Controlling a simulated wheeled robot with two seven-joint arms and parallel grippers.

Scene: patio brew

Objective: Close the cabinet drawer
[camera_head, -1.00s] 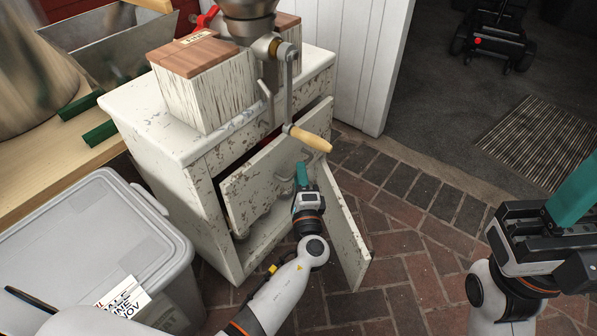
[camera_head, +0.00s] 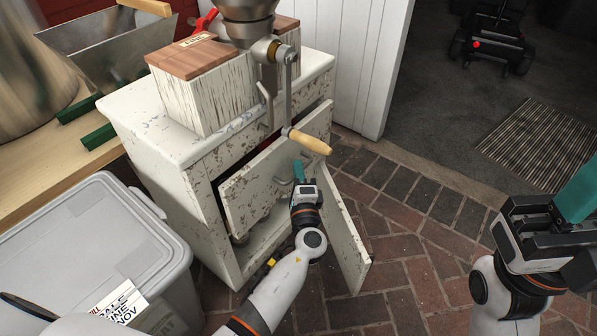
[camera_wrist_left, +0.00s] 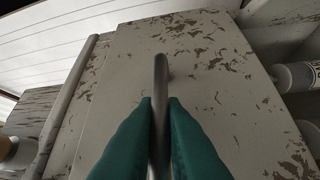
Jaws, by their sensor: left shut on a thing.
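The white, chipped cabinet (camera_head: 170,185) stands in the middle of the head view. Its drawer is pulled out, and the drawer front (camera_head: 245,190) stands forward of the body with a dark red gap behind its top edge. My left gripper (camera_head: 298,166) is at the drawer front, shut on its metal handle. In the left wrist view the two teal fingers (camera_wrist_left: 160,115) sit on either side of the handle bar (camera_wrist_left: 161,70). My right gripper (camera_head: 572,200) is at the right edge, away from the cabinet; its fingers overlap, so its opening is unclear.
A cabinet door (camera_head: 345,240) hangs open below the drawer, right of my left forearm. A grinder crank with a wooden handle (camera_head: 309,141) overhangs the drawer. A grey lidded bin (camera_head: 90,245) stands at the left. The brick floor (camera_head: 410,235) at the right is clear.

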